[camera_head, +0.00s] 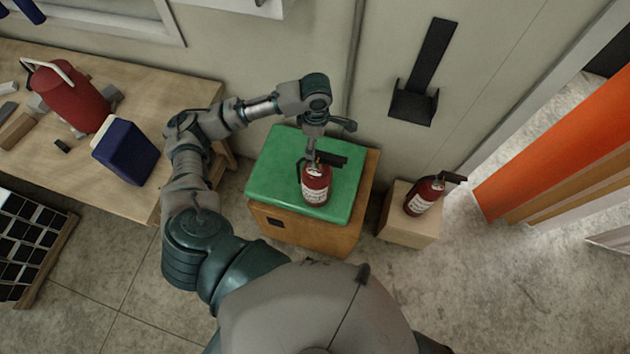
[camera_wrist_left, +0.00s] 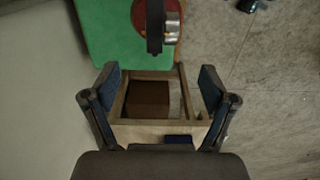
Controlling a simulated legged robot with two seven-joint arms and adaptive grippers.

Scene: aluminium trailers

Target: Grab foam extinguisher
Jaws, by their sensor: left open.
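A red fire extinguisher (camera_head: 316,187) with a white label and black handle stands on a green-topped wooden cabinet (camera_head: 283,165). A second red extinguisher (camera_head: 422,197) with a white label stands on a small pale box (camera_head: 405,226) to its right. The labels are too small to read, so I cannot tell which is foam. My left gripper (camera_head: 318,138) is above and behind the cabinet extinguisher, near its handle. In the left wrist view my left gripper (camera_wrist_left: 160,74) is open and empty; the extinguisher (camera_wrist_left: 172,12) is at the top edge, beyond the fingertips. My right gripper is not in view.
A wooden workbench (camera_head: 185,95) at the left holds a red canister (camera_head: 72,97), a blue box (camera_head: 126,152) and small blocks. A black bracket (camera_head: 414,103) is on the wall behind. An orange panel (camera_head: 570,140) stands right. The floor (camera_head: 520,290) at front right is clear.

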